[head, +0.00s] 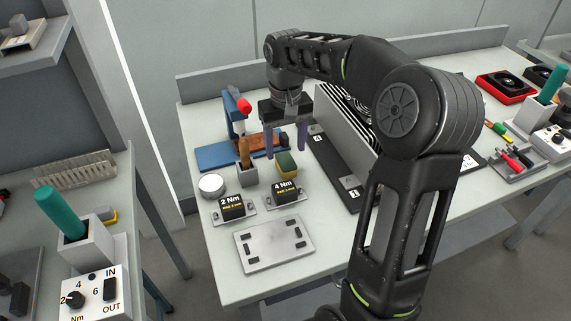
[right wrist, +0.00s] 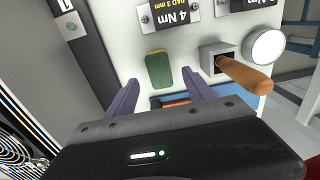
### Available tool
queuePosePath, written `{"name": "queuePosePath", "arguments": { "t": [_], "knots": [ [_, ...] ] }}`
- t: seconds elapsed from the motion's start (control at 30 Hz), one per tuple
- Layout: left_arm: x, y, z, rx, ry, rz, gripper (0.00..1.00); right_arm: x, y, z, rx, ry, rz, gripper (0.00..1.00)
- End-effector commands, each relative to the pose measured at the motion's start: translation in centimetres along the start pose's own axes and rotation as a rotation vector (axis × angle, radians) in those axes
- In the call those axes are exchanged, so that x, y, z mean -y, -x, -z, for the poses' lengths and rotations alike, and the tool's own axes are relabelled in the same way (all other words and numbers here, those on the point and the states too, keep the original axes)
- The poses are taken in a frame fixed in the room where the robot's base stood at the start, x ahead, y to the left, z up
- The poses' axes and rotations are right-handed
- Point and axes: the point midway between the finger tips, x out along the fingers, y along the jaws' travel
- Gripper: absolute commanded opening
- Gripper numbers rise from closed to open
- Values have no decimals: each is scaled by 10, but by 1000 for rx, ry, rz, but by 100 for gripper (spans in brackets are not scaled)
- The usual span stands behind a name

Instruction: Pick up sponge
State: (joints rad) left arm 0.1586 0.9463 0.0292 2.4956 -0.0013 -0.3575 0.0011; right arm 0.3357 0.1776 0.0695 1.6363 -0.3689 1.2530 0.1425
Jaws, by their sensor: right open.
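The sponge (head: 287,165) is a small block, green with a yellow side, lying on the bench behind the 4 Nm block. In the right wrist view the sponge (right wrist: 159,70) lies just beyond the fingertips, in line with the left part of the gap between them. My right gripper (head: 286,155) is open and empty, its purple fingers pointing down above and behind the sponge. The right gripper (right wrist: 162,82) also shows in the wrist view with its fingers apart. My left gripper is not in view.
A wooden-handled tool in a grey holder (head: 247,176) stands left of the sponge, with a white round tin (head: 211,186) further left. The 2 Nm block (head: 233,206) and 4 Nm block (head: 285,193) are in front. A grey panel (head: 345,130) stands at right.

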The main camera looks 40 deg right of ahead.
Motion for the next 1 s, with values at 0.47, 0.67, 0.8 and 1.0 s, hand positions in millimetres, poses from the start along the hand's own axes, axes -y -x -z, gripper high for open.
{"name": "queuePosePath", "arguments": {
  "t": [0.47,0.67,0.8,1.0],
  "knots": [
    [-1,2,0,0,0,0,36,-1,-16,-1,4,-1,0,62],
    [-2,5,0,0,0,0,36,0,-46,-1,3,-1,1,62],
    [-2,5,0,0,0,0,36,0,-54,0,-1,-1,0,62],
    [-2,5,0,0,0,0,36,0,-54,0,-1,-1,0,62]
  ]
}}
